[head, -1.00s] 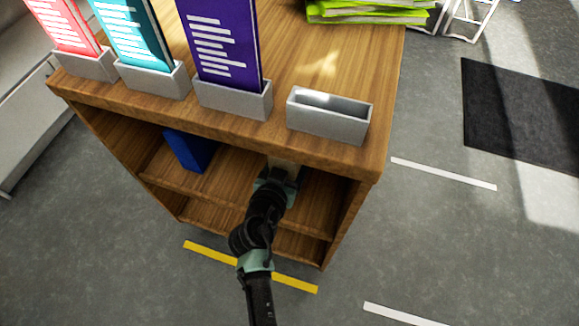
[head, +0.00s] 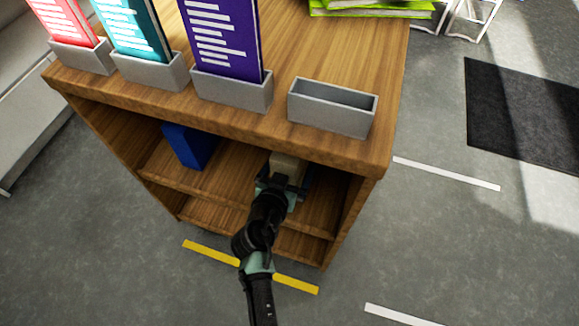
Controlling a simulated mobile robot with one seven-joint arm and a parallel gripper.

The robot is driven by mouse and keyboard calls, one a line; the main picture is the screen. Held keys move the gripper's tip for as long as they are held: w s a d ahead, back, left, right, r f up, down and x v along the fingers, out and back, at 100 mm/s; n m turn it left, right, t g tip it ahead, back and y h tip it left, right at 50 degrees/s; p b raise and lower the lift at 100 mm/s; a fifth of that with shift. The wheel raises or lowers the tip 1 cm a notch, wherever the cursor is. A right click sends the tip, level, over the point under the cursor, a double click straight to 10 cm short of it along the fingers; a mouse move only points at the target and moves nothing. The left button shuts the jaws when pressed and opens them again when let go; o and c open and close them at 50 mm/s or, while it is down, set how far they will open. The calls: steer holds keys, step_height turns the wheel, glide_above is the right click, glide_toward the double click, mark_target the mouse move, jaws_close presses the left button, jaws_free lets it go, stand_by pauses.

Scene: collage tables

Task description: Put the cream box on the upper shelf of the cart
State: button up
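The cream box (head: 287,166) is inside the upper open bay of the wooden cart (head: 350,165), right of its middle and just under the top's front edge. My gripper (head: 286,187) reaches into this bay from the front and is right at the near side of the box. The fingers are small and dark, partly hidden by the wrist, so I cannot tell whether they grip the box. The box's underside and its contact with the upper shelf (head: 228,185) are hidden.
A blue item (head: 188,146) stands on the upper shelf to the left. On the cart top are grey holders with red, teal and purple leaflets, an empty grey holder (head: 332,108), and green folders (head: 370,8). The floor to the right is open.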

steer(key=shift+r, duration=0.25)
steer(key=p+v, duration=0.2)
steer(key=v, duration=1)
steer(key=shift+f, duration=0.1)
